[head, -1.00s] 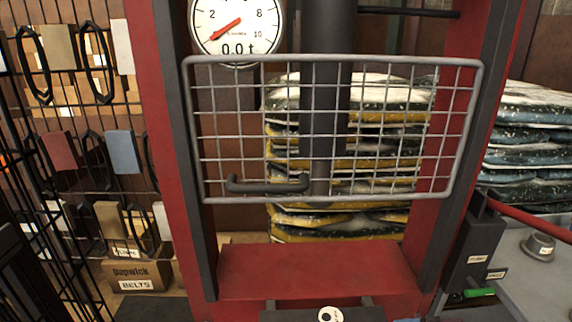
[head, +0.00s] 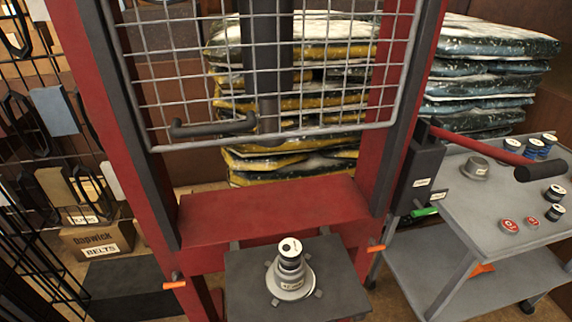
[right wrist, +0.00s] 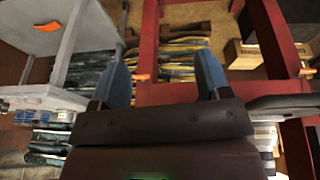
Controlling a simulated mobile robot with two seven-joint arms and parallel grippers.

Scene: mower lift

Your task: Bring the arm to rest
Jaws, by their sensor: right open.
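My right gripper (right wrist: 160,75) shows in the right wrist view with its two blue fingers spread wide apart and nothing between them. Neither gripper shows in the head view, and my left gripper is in no view. A red press frame (head: 270,208) with dark grey uprights stands in the middle of the head view. Its wire mesh guard (head: 387,124) has a dark handle (head: 213,127) and hangs in front of the dark ram.
A grey cart (head: 487,222) at the right carries several small spools and two red discs. A red lever (head: 478,146) with a black grip reaches over it. Stacked bags (head: 300,95) stand behind the frame. A rack of belts and a cardboard box (head: 97,240) are at the left.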

